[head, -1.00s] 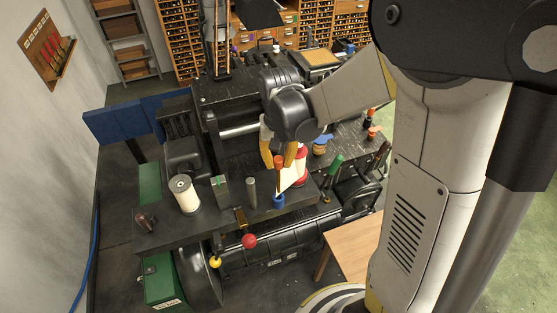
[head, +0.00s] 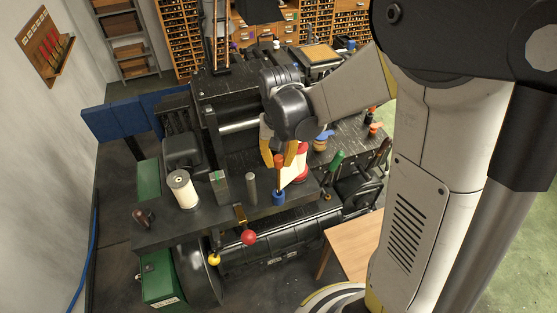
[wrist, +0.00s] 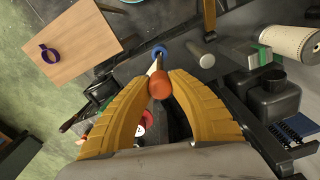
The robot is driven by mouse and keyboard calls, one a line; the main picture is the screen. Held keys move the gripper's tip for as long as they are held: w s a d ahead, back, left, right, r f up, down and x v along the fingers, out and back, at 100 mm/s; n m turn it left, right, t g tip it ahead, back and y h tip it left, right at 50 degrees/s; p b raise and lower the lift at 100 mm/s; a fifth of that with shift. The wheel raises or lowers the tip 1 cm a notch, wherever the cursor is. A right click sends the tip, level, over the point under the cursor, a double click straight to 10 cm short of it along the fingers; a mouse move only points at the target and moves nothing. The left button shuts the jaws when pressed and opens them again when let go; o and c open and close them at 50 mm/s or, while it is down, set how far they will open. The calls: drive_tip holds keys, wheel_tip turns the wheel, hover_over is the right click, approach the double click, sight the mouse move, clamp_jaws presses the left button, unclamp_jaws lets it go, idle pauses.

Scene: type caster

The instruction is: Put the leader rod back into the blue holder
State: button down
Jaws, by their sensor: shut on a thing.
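My gripper (head: 281,163) is shut on the leader rod (head: 279,160), which has an orange knob at its top. The gripper points down over the front of the black machine. In the wrist view the orange knob (wrist: 160,84) sits between the two yellow fingers, with part of the rod beyond it. The blue holder (head: 278,197) stands on the dark ledge directly below the rod. It also shows in the wrist view (wrist: 160,50), just past the knob. The rod's lower end lines up closely with the holder, but I cannot tell whether it is inside.
A grey cylinder (head: 251,187) stands left of the holder, with a green-topped block (head: 219,186) and a cream spool (head: 182,189) further left. A red and white spool (head: 300,163) is close behind my fingers. A wooden table (head: 347,250) stands at the lower right.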

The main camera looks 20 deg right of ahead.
idle(0.5)
drive_tip(key=shift+f+b, duration=2.45)
drive_tip(key=shift+f, duration=0.25)
drive_tip(key=c, duration=1.2)
unclamp_jaws()
drive_tip(key=shift+r, duration=0.15)
drive_tip(key=shift+r+p, duration=2.05)
drive_tip(key=shift+r, duration=0.9)
drive_tip(key=shift+f, duration=0.15)
